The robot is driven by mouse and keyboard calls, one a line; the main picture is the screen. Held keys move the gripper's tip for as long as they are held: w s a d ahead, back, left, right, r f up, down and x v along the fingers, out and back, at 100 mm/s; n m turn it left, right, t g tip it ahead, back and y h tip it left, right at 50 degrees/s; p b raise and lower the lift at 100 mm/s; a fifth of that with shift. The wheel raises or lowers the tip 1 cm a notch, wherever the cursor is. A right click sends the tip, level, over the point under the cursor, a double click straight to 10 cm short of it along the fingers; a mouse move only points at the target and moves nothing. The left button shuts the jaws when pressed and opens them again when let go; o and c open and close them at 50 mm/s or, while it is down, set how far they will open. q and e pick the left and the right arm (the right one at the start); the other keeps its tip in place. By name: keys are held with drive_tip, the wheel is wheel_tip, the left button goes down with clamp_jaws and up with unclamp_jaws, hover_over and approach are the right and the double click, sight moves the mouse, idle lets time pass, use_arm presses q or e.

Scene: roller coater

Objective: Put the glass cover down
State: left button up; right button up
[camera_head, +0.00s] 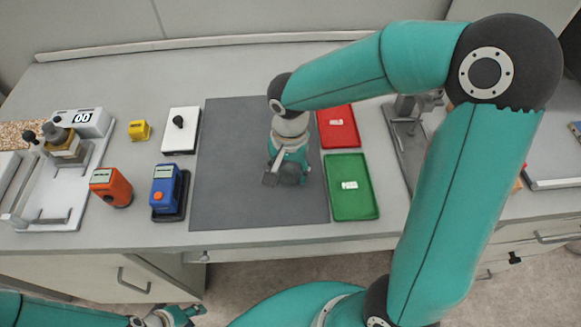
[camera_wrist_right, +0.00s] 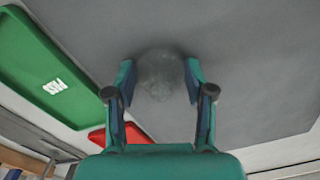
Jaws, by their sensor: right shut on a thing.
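The glass cover (camera_wrist_right: 158,88) is a clear, rounded piece between the fingers of my right gripper (camera_wrist_right: 159,72) in the right wrist view. My right gripper is shut on it, one finger at each side. In the head view my right gripper (camera_head: 283,179) is over the right part of the dark grey mat (camera_head: 235,165), pointing down. The glass cover cannot be made out there. Whether it touches the mat is not clear. My left gripper (camera_head: 172,318) is at the bottom left edge, partly cut off, away from the table; its fingers are unclear.
A green tray (camera_head: 370,207) and a red tray (camera_head: 350,128) lie right of the mat. Left of it are a blue device (camera_head: 164,187), an orange device (camera_head: 110,186), a yellow block (camera_head: 139,130) and a white box (camera_head: 181,142). The mat's left part is clear.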

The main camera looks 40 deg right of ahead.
sight(290, 167)
drive_tip(key=o, duration=1.2)
drive_tip(key=shift+c, duration=0.2)
wheel_tip(290, 167, up, 12)
